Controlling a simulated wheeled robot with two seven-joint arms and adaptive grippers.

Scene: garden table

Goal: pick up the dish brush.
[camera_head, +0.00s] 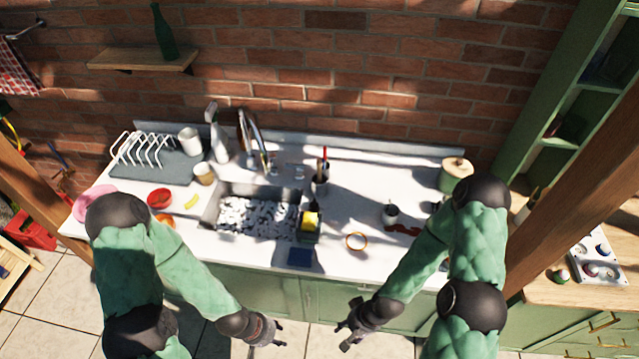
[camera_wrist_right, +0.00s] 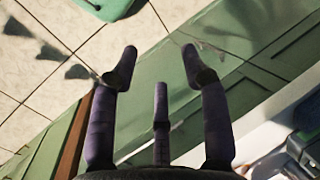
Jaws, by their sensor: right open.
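A dark cup (camera_head: 320,187) stands on the counter behind the sink's right end, with upright handles in it, one of them red (camera_head: 325,154). I cannot tell for sure which of these is the dish brush. My right gripper (camera_head: 342,325) is open and empty in front of the counter, low and well away from the cup. Its spread fingers also show in the right wrist view (camera_wrist_right: 158,75), with nothing between them. My left gripper (camera_head: 281,335) looks open and empty, also in front of the counter.
The sink (camera_head: 208,216) holds white foam or pebbles. A caddy with a yellow sponge (camera_head: 310,221) stands at its right end. A lidded pot (camera_head: 455,172) is at the back right.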

